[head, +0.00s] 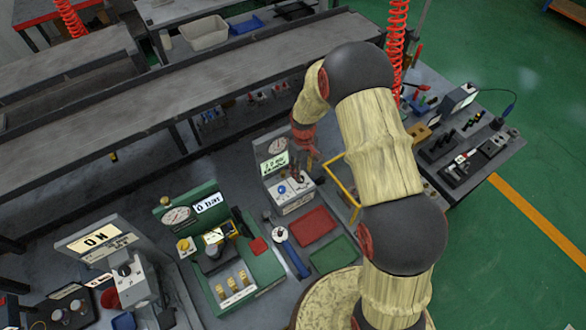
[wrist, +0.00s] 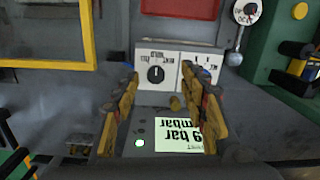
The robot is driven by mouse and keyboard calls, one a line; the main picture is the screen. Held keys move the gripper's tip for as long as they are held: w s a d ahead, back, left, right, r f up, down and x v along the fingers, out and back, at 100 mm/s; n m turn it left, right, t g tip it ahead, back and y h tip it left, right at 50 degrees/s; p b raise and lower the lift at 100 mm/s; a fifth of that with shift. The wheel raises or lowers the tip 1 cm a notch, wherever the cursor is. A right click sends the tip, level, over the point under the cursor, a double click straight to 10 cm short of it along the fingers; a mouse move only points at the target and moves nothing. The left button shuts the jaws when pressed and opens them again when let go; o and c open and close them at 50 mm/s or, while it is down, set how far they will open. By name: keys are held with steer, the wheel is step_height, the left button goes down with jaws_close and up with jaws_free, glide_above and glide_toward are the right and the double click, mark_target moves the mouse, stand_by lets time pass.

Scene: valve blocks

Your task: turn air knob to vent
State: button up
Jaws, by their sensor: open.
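The valve block (head: 292,201) is a small grey-white station with a round gauge and a lit screen (head: 275,163), in the middle of the head view. In the wrist view it appears upside down, its screen (wrist: 184,135) showing bar and mbar text. Its white front panel carries a black round knob (wrist: 156,74) with a pale pointer mark and small labels I cannot read surely. A blue knob (head: 281,190) shows in the head view. My gripper (wrist: 160,80) is open and empty, its yellow fingers framing the black knob, apparently without touching. The right finger hides part of the panel.
A yellow frame (head: 346,186) stands close beside the block. A red plate (head: 312,225), a green plate (head: 334,254) and a blue-levered valve (head: 290,250) lie in front. A green gauge station (head: 240,291) stands left. A long shelf (head: 140,95) runs behind.

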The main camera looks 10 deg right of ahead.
steer(key=shift+w+r+n+t, duration=0.15)
steer(key=shift+w, duration=0.4)
steer(key=shift+w+r+n+t, duration=0.1)
steer(key=shift+w+n+t, duration=0.05)
steer(key=shift+w, duration=0.35)
steer(key=shift+s+a+n, duration=0.15)
steer(key=shift+s+n, duration=0.15)
step_height(320, 180, down, 7)
steer(key=shift+w+f+p, duration=0.15)
steer(key=shift+f+p, duration=0.05)
steer(key=shift+p, duration=0.25)
steer(key=c, duration=1.1)
jaws_close()
